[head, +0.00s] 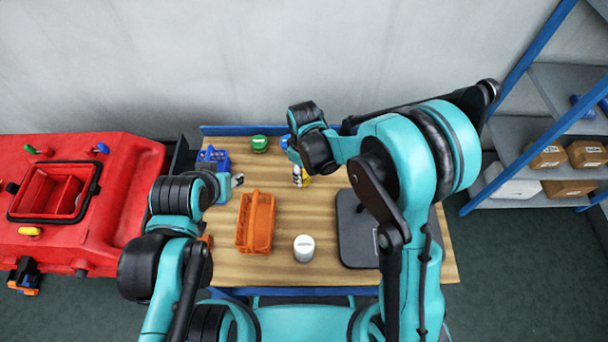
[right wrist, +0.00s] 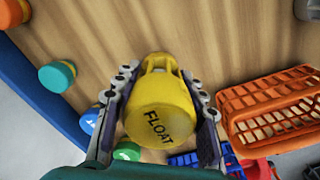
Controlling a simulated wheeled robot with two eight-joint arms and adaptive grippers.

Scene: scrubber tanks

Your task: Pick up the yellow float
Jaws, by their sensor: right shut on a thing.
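The yellow float (right wrist: 160,112), marked "FLOAT", sits between the two fingers of my right gripper (right wrist: 158,76) in the right wrist view. The fingers press on it from both sides. In the head view, a small part of the float (head: 305,182) shows below my right wrist, over the table behind the white jar. My right gripper (head: 297,175) is mostly hidden there by its own wrist. The gap between float and table cannot be judged. My left gripper (head: 237,181) is by the blue basket at the table's left side, too small to read its fingers.
An orange basket (head: 255,222), a blue basket (head: 214,156), a green-lidded jar (head: 260,143) and a white jar (head: 304,247) stand on the wooden table (head: 280,270). A dark mat (head: 354,240) lies right. A red tank (head: 110,190) stands left, shelves (head: 560,120) right.

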